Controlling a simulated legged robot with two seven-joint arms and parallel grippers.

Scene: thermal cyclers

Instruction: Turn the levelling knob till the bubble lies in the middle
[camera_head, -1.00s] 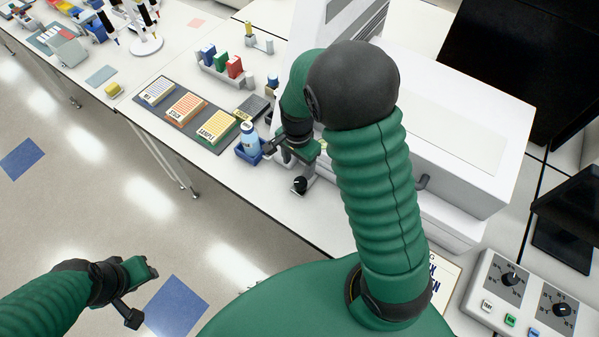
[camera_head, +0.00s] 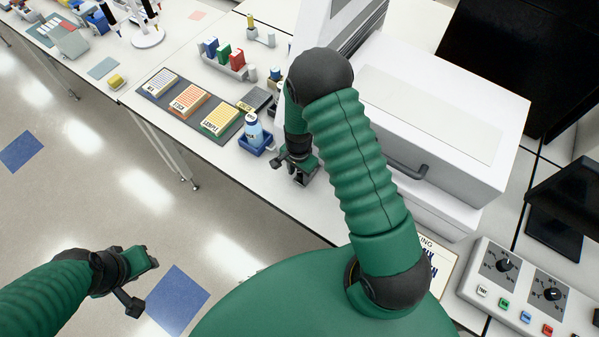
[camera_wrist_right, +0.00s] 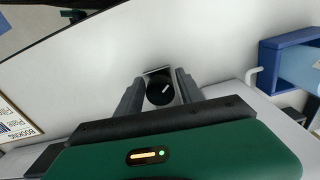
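The levelling knob (camera_wrist_right: 159,90) is black with a white mark, on a small pale block, in the right wrist view. My right gripper (camera_wrist_right: 158,84) is open, its two fingers on either side of the knob with small gaps showing. In the head view the right gripper (camera_head: 297,172) is low over the bench's front edge, beside the white machine (camera_head: 425,110), and hides the knob. I cannot see the bubble in any view. My left gripper (camera_head: 143,281) is open and empty over the floor at lower left.
A blue holder (camera_head: 257,148) with a bottle (camera_head: 253,128) stands just left of my right gripper. A dark mat (camera_head: 160,103) with labelled boxes lies farther left. A control box (camera_head: 520,285) with dials is at lower right.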

